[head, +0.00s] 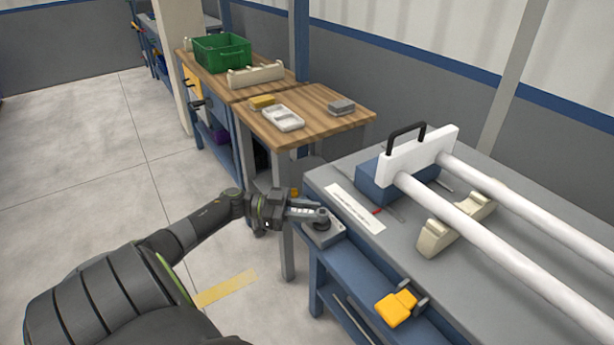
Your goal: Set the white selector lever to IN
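My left gripper (306,212) is at the near left corner of the grey bench, over a small grey box (323,239) with a dark round knob (323,223). A pale bar, possibly the white selector lever, shows between the fingers, running toward the knob. The fingers cover much of it, so its setting and whether the gripper is shut on it cannot be told. No IN mark is readable. A white label strip (355,207) with tiny print lies on the bench beside the box. My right gripper is out of view.
Two white pipes (480,235) run from a white plate with a black handle (420,157) over a cream cradle (450,232). A yellow clamp-like part (396,308) sits on the bench's front edge. Behind, a wooden table (305,108) holds a white tray (284,118). Left floor is open.

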